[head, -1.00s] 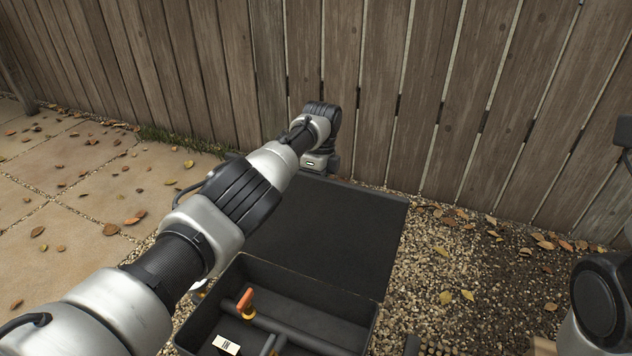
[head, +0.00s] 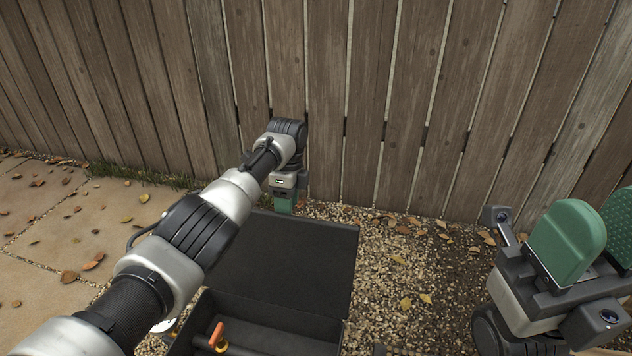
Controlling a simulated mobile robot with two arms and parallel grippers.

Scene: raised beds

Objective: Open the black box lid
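The black box (head: 278,335) sits at the bottom of the head view, partly hidden behind my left arm. Its lid (head: 290,258) is swung open and leans back behind the box, showing its dark inner face. My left gripper (head: 285,203) is beyond the lid's far edge, pointing down, with green at its end. The view does not show whether its fingers are apart or together, or whether it touches the lid. My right gripper (head: 592,238) is at the right edge with two green fingers apart and nothing between them.
An orange-handled part (head: 216,337) lies inside the box. A wooden fence (head: 400,110) stands close behind. Gravel with dry leaves (head: 400,270) is free to the right of the box. Stone paving (head: 70,225) lies to the left.

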